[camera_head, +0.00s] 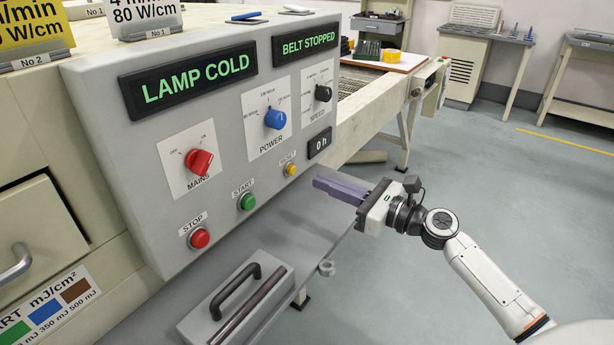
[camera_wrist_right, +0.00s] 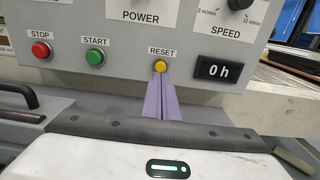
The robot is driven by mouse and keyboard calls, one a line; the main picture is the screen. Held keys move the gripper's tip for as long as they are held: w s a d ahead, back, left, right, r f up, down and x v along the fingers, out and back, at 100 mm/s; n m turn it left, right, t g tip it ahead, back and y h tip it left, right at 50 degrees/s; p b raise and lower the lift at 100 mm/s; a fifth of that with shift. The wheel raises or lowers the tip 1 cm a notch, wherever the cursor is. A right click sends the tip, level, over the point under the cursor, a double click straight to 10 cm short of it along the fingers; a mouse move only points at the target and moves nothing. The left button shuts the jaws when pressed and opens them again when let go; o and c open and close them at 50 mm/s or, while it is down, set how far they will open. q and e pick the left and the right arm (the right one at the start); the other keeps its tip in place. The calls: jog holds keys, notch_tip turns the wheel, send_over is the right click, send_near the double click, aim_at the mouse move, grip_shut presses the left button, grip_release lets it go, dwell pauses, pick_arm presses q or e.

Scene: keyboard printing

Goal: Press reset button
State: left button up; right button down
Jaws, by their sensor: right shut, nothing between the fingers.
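The yellow reset button (camera_head: 291,170) is on the lower right of the grey control panel (camera_head: 232,130), under its RESET label. It also shows in the right wrist view (camera_wrist_right: 160,66). My right gripper (camera_head: 316,183) has long purple fingers that are shut together and empty. In the head view its tips are just right of and below the reset button. In the right wrist view the fingers (camera_wrist_right: 160,84) point at the button, with the tips just below it. I cannot tell whether they touch it. My left gripper is not in view.
The green start button (camera_head: 247,201) and red stop button (camera_head: 200,238) are to the left on the panel. Above are the red mains knob (camera_head: 199,161) and blue power knob (camera_head: 275,118). A black handle (camera_head: 234,290) stands below the panel. Open floor (camera_head: 500,200) lies to the right.

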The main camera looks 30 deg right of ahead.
aim_at(294, 172)
jog(key=x, duration=0.5)
jog(key=shift+w+a, duration=0.1)
jog(key=shift+w, duration=0.15)
